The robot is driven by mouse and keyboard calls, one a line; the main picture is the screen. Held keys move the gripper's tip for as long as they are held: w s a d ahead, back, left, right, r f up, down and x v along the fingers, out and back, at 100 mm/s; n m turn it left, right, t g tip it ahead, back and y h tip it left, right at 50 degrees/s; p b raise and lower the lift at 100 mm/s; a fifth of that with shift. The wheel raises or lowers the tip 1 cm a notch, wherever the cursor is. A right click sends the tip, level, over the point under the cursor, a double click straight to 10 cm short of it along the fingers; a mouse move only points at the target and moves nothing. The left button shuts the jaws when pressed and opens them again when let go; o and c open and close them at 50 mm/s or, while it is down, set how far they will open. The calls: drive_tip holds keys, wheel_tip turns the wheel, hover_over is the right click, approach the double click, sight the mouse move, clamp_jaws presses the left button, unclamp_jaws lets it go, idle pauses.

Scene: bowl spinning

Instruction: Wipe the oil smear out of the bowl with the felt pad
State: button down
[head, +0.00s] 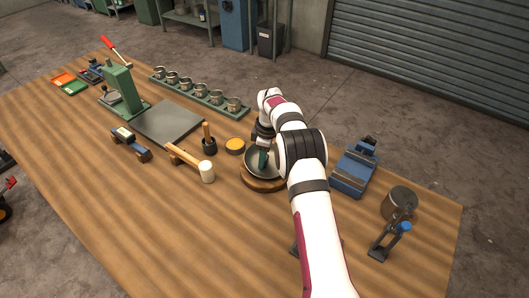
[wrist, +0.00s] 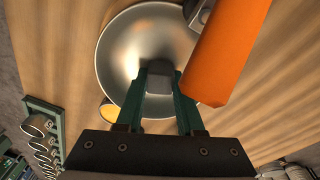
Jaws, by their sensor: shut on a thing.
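The metal bowl (head: 253,169) sits on a round wooden base (head: 262,185), partly hidden by my arm. It also shows in the wrist view (wrist: 122,55) as a shiny silver dish. My gripper (head: 263,160) reaches down into the bowl. In the wrist view, my gripper (wrist: 161,84) is shut on a small grey block, the felt pad (wrist: 161,77), which is over the bowl's inside. I cannot tell if the pad touches the metal.
A tin of yellow stuff (head: 235,145) stands left of the bowl. A mallet (head: 190,162) lies further left. A blue vise-like tool (head: 355,170) is at right. An orange cylinder (wrist: 228,50) overlaps the bowl's right side in the wrist view. The front left table is clear.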

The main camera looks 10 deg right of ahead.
drive_tip(key=shift+s+a, duration=0.1)
drive_tip(key=shift+s, duration=0.2)
drive_tip(key=shift+s+d+r, duration=0.1)
drive_tip(key=shift+s+r, duration=0.05)
drive_tip(key=shift+r, duration=1.35)
drive_tip(key=shift+s+d+r, duration=0.1)
drive_tip(key=shift+r, duration=1.35)
drive_tip(key=shift+r, duration=0.1)
drive_tip(key=shift+s+d+r, duration=0.1)
drive_tip(key=shift+d+r, duration=0.05)
drive_tip(key=shift+r, duration=1.25)
